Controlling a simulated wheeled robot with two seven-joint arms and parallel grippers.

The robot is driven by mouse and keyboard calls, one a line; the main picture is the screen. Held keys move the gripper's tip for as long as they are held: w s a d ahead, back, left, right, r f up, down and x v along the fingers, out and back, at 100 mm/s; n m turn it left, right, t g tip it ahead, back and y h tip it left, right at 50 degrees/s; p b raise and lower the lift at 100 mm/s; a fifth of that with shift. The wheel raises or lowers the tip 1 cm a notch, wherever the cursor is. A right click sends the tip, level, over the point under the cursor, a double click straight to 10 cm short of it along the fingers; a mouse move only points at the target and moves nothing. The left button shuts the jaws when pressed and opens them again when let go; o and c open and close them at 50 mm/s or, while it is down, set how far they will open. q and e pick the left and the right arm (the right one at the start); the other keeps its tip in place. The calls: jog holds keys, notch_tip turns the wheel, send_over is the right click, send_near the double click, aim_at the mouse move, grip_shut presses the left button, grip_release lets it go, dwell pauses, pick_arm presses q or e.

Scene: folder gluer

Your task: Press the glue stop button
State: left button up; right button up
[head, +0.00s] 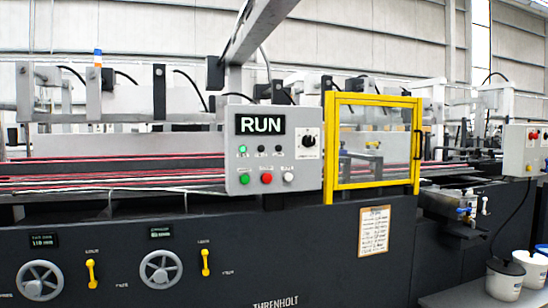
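A grey control panel (272,150) is mounted on the machine's front near the middle of the head view. It has a lit RUN display (260,125), a green button (244,179), a red button (267,178), a white button (289,177) and a black rotary knob (309,141). A second grey box (526,150) at the right edge carries a red button (532,135) and smaller controls. The labels are too small to read, so I cannot tell which button is the glue stop. Neither of my grippers is in view.
A yellow-framed clear guard (374,99) stands right of the panel. Two handwheels (161,273) and yellow levers (205,262) stick out from the dark lower front. White buckets (505,280) and a hanging black cable (511,222) are at the lower right.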

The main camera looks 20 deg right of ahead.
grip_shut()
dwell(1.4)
